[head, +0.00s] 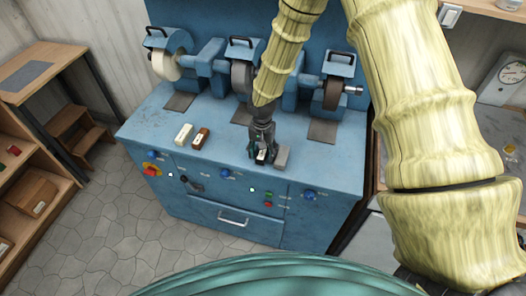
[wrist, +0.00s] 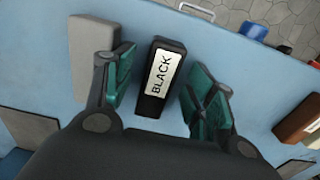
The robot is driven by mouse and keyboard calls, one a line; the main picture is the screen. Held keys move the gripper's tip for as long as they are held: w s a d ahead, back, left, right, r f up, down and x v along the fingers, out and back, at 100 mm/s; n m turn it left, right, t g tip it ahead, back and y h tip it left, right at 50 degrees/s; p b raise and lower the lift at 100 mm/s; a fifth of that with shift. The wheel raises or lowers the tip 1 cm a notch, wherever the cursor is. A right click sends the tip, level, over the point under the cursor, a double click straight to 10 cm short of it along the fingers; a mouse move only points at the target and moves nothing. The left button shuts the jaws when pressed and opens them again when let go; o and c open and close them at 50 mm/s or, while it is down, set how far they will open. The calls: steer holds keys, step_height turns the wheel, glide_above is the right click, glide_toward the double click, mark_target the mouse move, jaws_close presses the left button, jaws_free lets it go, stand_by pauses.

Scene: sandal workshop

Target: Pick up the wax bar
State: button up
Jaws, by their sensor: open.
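A black wax bar with a white label reading BLACK (wrist: 153,100) lies on the blue bench top. In the wrist view it sits between the two green-padded fingers of my gripper (wrist: 162,78), with a gap on each side. The gripper is open and does not appear to touch the bar. In the head view my gripper (head: 262,148) points down over the bar (head: 261,157), which is partly hidden by the fingers. A brown bar (head: 200,138) and a white bar (head: 183,134) lie to the left on the same bench.
A grey block (head: 281,157) lies close to the right of my gripper; in the wrist view the block (wrist: 93,45) is just beside the left finger. Several grinding wheels (head: 166,65) stand along the bench back. The bench front (head: 231,217) has knobs and buttons.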

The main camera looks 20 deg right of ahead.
steer(key=c, duration=1.1)
